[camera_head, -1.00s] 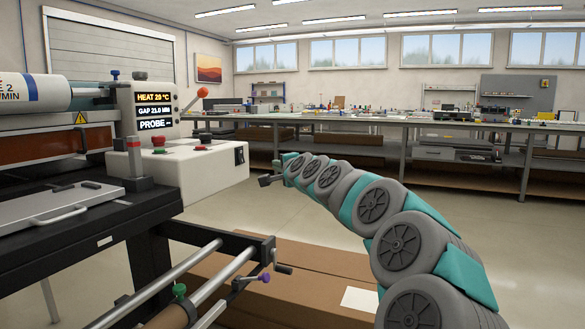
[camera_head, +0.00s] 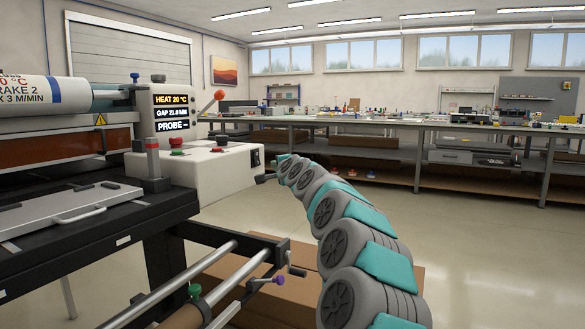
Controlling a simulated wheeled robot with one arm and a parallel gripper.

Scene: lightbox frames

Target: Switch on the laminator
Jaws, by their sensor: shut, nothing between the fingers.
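The laminator (camera_head: 55,143) fills the left side of the view, with a white roll on top and a lit display (camera_head: 172,111) reading heat, gap and probe. Its white control box (camera_head: 198,174) carries red and green buttons on top. A black rocker switch (camera_head: 255,158) sits on the box's right end; which way it is tipped is too small to tell.
A lever with an orange-red knob (camera_head: 219,94) rises beside the display. Metal rods and a crank with a purple knob (camera_head: 279,280) stick out at the front, above brown cardboard boxes (camera_head: 308,302). A long workbench (camera_head: 400,124) stands behind. The floor to the right is open.

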